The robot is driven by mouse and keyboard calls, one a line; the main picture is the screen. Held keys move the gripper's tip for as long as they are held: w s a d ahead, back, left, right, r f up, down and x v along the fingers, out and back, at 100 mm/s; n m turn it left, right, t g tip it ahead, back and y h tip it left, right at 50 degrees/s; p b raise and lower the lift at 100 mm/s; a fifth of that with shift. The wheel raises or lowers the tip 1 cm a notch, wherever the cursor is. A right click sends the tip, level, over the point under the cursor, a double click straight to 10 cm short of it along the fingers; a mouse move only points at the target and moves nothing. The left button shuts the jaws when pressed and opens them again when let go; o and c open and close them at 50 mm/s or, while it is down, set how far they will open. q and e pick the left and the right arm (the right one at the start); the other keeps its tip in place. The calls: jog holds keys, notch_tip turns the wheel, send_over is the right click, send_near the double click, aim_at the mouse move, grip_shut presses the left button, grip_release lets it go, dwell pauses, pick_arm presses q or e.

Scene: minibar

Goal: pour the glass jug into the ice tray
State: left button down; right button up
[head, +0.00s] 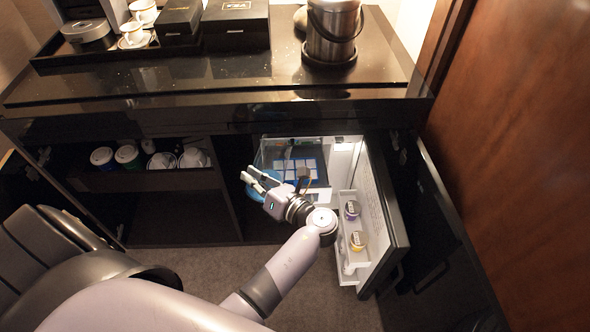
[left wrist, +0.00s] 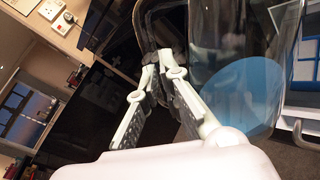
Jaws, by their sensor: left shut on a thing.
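The glass jug is clear with blue liquid in it. It fills the right part of the left wrist view (left wrist: 243,88), its liquid surface slanting across the picture frame. In the head view only a blue part of the jug (head: 254,194) shows, mostly hidden by my left gripper (head: 250,181). My left gripper is shut on the jug's dark handle and holds the jug off the floor, in front of the open fridge. The ice tray (head: 297,168), blue with pale square compartments, lies inside the fridge, behind and right of the gripper. My right gripper is out of view.
The fridge door (head: 378,205) stands open on the right, its shelves holding small jars (head: 357,240). Cups (head: 127,154) stand in the left cabinet. Above, the counter (head: 230,75) carries a tray of boxes and a metal ice bucket (head: 331,35).

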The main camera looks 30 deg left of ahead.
pick_arm(q)
jog(key=shift+s+f+n, duration=0.2)
jog(key=shift+s+n, duration=0.2)
jog(key=shift+s+a+f+n+b, duration=0.1)
jog(key=shift+s+f+n+b, duration=0.4)
jog(key=shift+f+n, duration=0.25)
jog(key=shift+s+f+n+t+y+b, duration=0.2)
jog(key=shift+s+f+n+y+b, duration=0.1)
jog(key=shift+f+n+b, duration=0.65)
jog(key=shift+s+f+n+t+y+b, duration=0.25)
jog(key=shift+f+n+b, duration=0.5)
jog(key=shift+n+b, duration=0.35)
jog(key=shift+r, duration=0.1)
